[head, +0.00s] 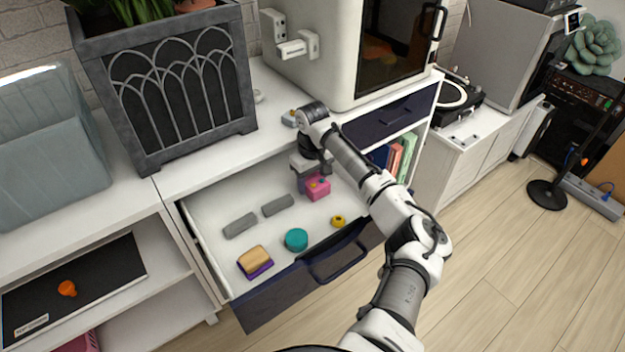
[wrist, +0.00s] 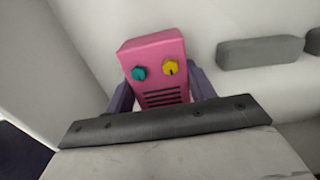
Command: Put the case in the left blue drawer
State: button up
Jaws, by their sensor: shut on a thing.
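The case is a pink box (head: 318,188) with a teal knob, a yellow knob and dark slots, seen close in the wrist view (wrist: 155,72). My gripper (head: 309,178) is shut on it, with purple-grey fingers on both sides of it. The left blue drawer (head: 272,299) is pulled open, with a white interior and a dark blue front. The case is at the back right part of the open drawer, inside its outline. I cannot tell whether it touches the drawer floor.
In the drawer lie two grey blocks (head: 240,225) (head: 278,205), a teal round piece (head: 296,240), a yellow ring (head: 338,221) and a tan-and-purple block (head: 255,261). A closed blue drawer (head: 395,112) is to the right. A planter (head: 165,85) and a white machine (head: 320,65) stand above.

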aim_at(313, 178)
jog(key=shift+f, duration=0.15)
jog(key=o, duration=1)
jog(key=shift+o, duration=0.2)
notch_tip(313, 178, up, 12)
jog(key=shift+b, duration=0.45)
